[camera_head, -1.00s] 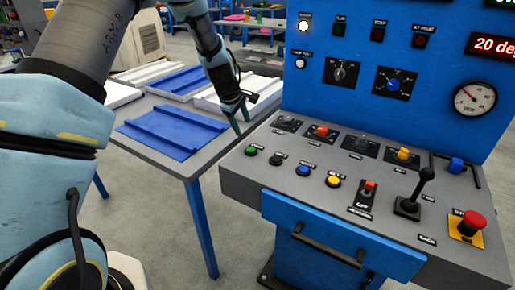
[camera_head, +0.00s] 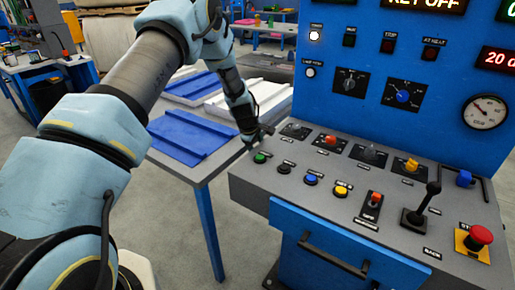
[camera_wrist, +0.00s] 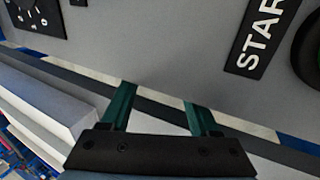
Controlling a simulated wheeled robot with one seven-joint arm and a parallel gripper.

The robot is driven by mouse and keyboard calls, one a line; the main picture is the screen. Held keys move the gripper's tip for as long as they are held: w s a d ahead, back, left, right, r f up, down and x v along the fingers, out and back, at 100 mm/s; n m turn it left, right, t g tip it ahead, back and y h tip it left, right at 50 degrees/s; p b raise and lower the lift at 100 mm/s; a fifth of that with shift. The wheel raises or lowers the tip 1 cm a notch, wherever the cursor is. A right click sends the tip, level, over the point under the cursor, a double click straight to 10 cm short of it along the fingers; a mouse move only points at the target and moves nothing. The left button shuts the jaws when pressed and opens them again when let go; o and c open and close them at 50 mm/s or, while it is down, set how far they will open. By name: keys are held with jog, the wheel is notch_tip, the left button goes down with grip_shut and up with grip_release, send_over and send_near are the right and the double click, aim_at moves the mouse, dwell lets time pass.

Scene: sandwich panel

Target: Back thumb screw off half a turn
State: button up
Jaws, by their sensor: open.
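I cannot tell for sure which fitting is the thumb screw. A blue knob (camera_head: 464,178) sits at the right end. My gripper (camera_head: 253,142) is at the console's left end, close to the first dark knob and the green button (camera_head: 260,158). In the wrist view my gripper (camera_wrist: 157,105) has its teal fingers apart with nothing between them. A numbered dial plate (camera_wrist: 36,18) shows at upper left.
More buttons, a black lever (camera_head: 428,200) and a red mushroom button (camera_head: 480,235) line the console front. The upright blue panel (camera_head: 450,75) rises behind. A table with blue parts (camera_head: 180,140) stands left. The START label (camera_wrist: 264,36) shows in the wrist view.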

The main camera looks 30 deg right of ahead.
grip_shut()
dwell(0.5)
